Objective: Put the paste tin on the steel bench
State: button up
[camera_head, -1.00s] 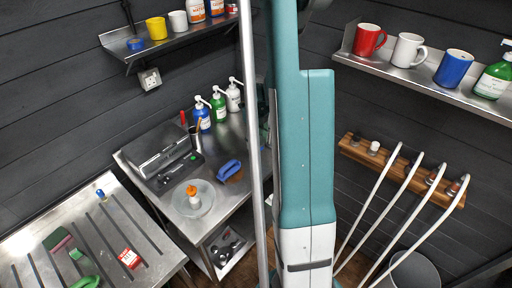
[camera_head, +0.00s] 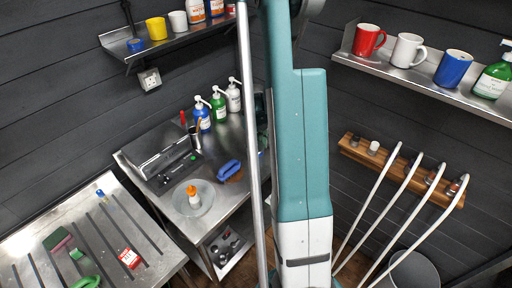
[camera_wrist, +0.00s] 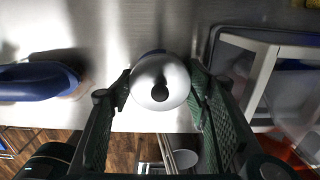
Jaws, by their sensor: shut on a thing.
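My arm hides gripper and tin in the head view.
A blue brush (camera_head: 229,169), a glass dish with an orange-capped bottle (camera_head: 194,196) and pump bottles (camera_head: 203,116) stand on the bench. The brush lies left of my gripper in the wrist view (camera_wrist: 38,82). A pale-framed thing (camera_wrist: 245,52) is close on the right.

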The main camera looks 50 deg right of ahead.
jog(key=shift+f, duration=0.2)
jog(key=o, duration=1.1)
jog(key=shift+r, duration=0.2)
jog(key=shift+r, duration=6)
